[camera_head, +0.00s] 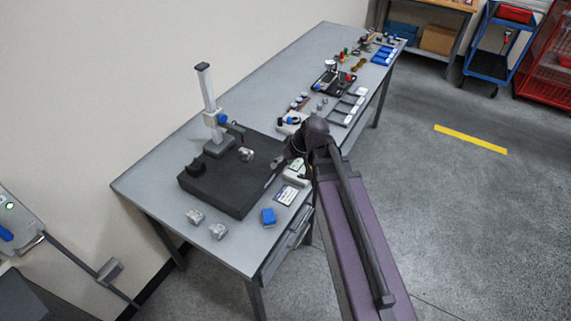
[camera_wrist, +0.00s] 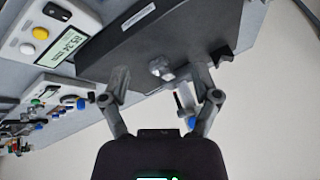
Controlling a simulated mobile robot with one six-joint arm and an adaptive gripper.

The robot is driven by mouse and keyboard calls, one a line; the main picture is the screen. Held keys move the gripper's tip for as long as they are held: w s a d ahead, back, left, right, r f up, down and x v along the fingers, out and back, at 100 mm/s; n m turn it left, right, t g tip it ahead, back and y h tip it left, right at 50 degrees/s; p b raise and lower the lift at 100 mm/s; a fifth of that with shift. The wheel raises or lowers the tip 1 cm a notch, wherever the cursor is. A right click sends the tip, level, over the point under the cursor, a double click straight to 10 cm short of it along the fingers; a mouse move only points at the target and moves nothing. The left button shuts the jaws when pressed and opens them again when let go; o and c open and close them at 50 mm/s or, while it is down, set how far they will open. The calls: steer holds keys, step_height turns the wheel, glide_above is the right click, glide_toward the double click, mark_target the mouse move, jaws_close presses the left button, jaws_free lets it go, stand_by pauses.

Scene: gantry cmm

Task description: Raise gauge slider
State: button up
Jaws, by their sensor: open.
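The height gauge stands upright on the dark surface plate (camera_head: 222,186), with a pale column (camera_head: 207,92) and a dark cap. Its slider (camera_head: 217,119), low on the column, has a blue knob and a dark arm reaching right. My gripper (camera_head: 272,178) is over the plate's right edge, apart from the gauge and small in the head view. In the wrist view my gripper (camera_wrist: 161,72) is open. A silver metal part (camera_wrist: 160,69) shows between its fingers, on the plate. The blue knob (camera_wrist: 191,121) shows beyond the fingers, near the right one; the column is mostly hidden there.
A silver part (camera_head: 246,154) sits on the plate right of the gauge base. Silver blocks (camera_head: 195,216) and a blue block (camera_head: 268,217) lie in front. A digital readout (camera_wrist: 69,41) is beside the plate. Small tools crowd the table's far end.

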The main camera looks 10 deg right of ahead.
steer(key=shift+s+d+f, duration=0.15)
steer(key=shift+s+d, duration=0.2)
steer(key=s+d+f+m+g+h, duration=0.2)
steer(key=s+d+m+h, duration=0.2)
steer(key=s+d, duration=0.3)
steer(key=shift+s+d+m+g+h, duration=0.4)
steer(key=shift+s+h, duration=0.2)
steer(key=shift+s, duration=0.05)
